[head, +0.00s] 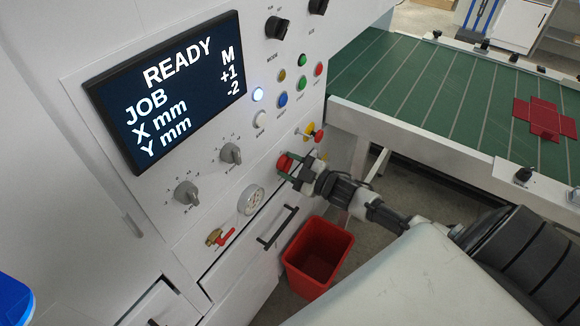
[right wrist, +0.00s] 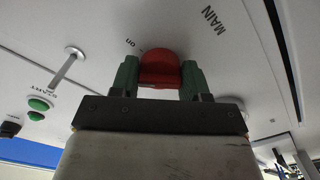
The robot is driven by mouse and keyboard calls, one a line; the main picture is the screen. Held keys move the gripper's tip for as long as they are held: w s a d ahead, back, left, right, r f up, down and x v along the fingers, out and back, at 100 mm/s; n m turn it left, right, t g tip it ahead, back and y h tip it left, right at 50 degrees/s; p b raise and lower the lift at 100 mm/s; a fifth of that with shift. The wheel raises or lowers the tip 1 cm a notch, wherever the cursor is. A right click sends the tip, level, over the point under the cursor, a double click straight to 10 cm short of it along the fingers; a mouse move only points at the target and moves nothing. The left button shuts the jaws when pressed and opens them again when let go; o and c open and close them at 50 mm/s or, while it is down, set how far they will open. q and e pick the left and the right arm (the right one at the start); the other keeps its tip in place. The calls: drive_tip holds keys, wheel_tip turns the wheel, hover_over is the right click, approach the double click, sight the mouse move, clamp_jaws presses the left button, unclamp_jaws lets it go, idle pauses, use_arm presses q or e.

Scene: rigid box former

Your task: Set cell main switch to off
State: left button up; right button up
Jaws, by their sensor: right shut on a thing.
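The main switch is a red rotary knob (head: 284,162) low on the white machine panel in the head view. In the right wrist view the red knob (right wrist: 159,68) sits under the panel lettering MAIN, with an "on" mark just to its upper left. My right gripper (head: 287,168) is at the panel, its green fingers on either side of the knob; in the right wrist view the gripper (right wrist: 160,78) is shut on it. The knob's pointer and the off mark cannot be made out. My left gripper is not in view.
A display (head: 168,85) reads READY. Several push buttons, a red-and-yellow button (head: 319,135), grey dials (head: 231,153), a gauge (head: 251,200) and a red-handled valve (head: 222,237) surround the area. A red bin (head: 318,255) stands below. A green table (head: 420,85) stands at right.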

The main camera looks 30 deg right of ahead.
drive_tip(key=n+b, duration=0.1)
drive_tip(key=n, duration=0.4)
drive_tip(key=shift+n, duration=0.3)
drive_tip(key=shift+n+b, duration=0.9)
drive_tip(key=shift+n, duration=1.4)
drive_tip(key=o, duration=0.9)
drive_tip(key=shift+r, duration=0.1)
drive_tip(key=b+v, duration=0.1)
drive_tip(key=v, duration=0.9)
drive_tip(key=shift+s+d, duration=0.15)
drive_tip(key=shift+s, duration=0.25)
